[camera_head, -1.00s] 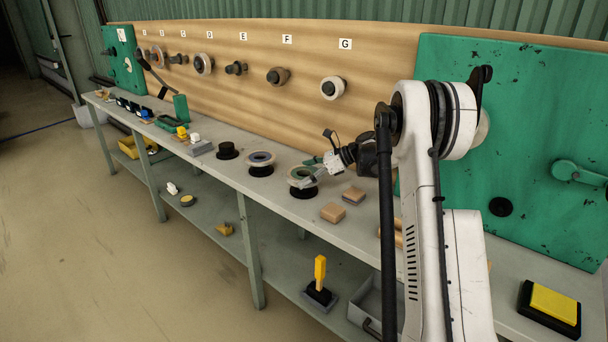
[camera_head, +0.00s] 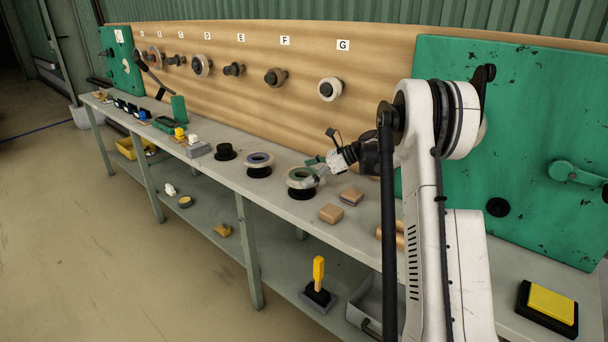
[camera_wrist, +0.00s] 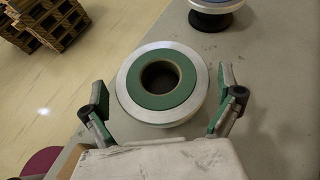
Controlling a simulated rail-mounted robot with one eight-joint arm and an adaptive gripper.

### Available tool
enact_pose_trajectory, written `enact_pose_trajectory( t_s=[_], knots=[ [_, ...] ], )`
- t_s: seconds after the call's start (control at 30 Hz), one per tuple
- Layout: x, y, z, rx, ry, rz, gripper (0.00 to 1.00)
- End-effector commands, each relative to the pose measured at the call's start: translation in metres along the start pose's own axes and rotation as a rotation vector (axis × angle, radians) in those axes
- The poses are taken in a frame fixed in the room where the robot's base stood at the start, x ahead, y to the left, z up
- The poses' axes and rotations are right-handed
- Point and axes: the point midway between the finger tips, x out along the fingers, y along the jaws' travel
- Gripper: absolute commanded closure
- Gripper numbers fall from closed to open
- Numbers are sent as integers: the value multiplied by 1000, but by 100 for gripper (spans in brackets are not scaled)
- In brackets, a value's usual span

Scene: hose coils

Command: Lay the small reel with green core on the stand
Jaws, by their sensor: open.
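The small reel with the green core (camera_head: 296,181) is a pale ring with a green inner band and a dark centre hole. It sits on a black base (camera_head: 302,194) on the bench, and its green face points up in the wrist view (camera_wrist: 138,98). My gripper (camera_head: 316,172) is open at this reel. In the wrist view its fingers (camera_wrist: 162,92) stand apart on the left and right of the reel, with gaps visible. A blue-cored reel (camera_head: 259,158) sits on a similar black base to the left. A bare black stand (camera_head: 225,152) is further left.
Tan blocks (camera_head: 331,214) lie on the bench right of the reel. A tan board (camera_head: 300,60) behind carries reels on pegs under letter labels. A grey block (camera_head: 199,150) lies left of the bare stand. A lower shelf (camera_head: 230,235) holds small items.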

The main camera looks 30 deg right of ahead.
Motion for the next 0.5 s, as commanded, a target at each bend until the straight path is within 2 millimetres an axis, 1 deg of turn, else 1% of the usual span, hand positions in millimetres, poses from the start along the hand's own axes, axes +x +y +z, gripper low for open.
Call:
enact_pose_trajectory(
  t_s=[0.5],
  knots=[
    [-18, 0, 0, 0, 0, 0, 0]
  ],
)
